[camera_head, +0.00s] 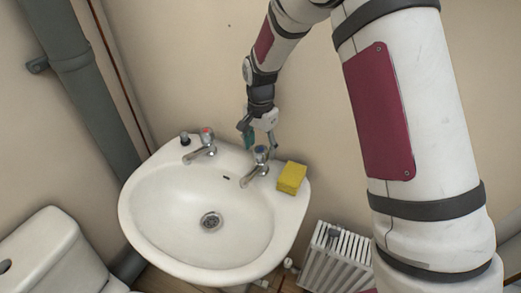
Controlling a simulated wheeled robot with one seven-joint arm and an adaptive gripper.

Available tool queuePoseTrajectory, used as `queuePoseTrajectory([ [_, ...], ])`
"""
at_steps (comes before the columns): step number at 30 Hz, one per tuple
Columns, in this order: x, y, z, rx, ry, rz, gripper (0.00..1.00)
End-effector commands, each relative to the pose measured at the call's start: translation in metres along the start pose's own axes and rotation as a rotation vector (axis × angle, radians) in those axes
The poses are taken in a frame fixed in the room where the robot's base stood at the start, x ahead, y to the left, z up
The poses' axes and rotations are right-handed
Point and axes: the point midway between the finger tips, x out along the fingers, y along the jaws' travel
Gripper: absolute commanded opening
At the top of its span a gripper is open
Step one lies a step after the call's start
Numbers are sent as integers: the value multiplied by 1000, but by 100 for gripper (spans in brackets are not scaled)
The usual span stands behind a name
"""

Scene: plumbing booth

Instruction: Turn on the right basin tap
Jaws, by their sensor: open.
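The white basin (166,222) hangs on the wall and has two taps on its back ledge. The right basin tap (258,166) is chrome with a dark and bluish knob on top, and its spout points down to the left. The left tap (203,145) has a red-marked knob. My gripper (259,146) points down, right at the right tap's knob, with its fingers apart to the left and right of the knob. I cannot tell whether a finger touches it. No water shows at the right tap's spout.
A yellow sponge (292,177) lies on the ledge just right of the right tap. A black plug (185,139) sits left of the left tap. A radiator (336,258), a toilet cistern (50,256) and a grey pipe (88,90) stand around the basin.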

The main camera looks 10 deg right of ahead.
Motion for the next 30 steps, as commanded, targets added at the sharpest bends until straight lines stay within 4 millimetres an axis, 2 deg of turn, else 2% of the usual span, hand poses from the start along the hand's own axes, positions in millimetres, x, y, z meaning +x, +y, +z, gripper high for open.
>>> queuePoseTrajectory([
  [6,16,0,0,-1,0,0,60],
  [15,18,0,0,-1,0,0,60],
  [21,18,0,0,-1,0,0,14],
  [22,18,0,0,-1,0,0,12],
  [30,18,0,0,-18,0,0,12],
])
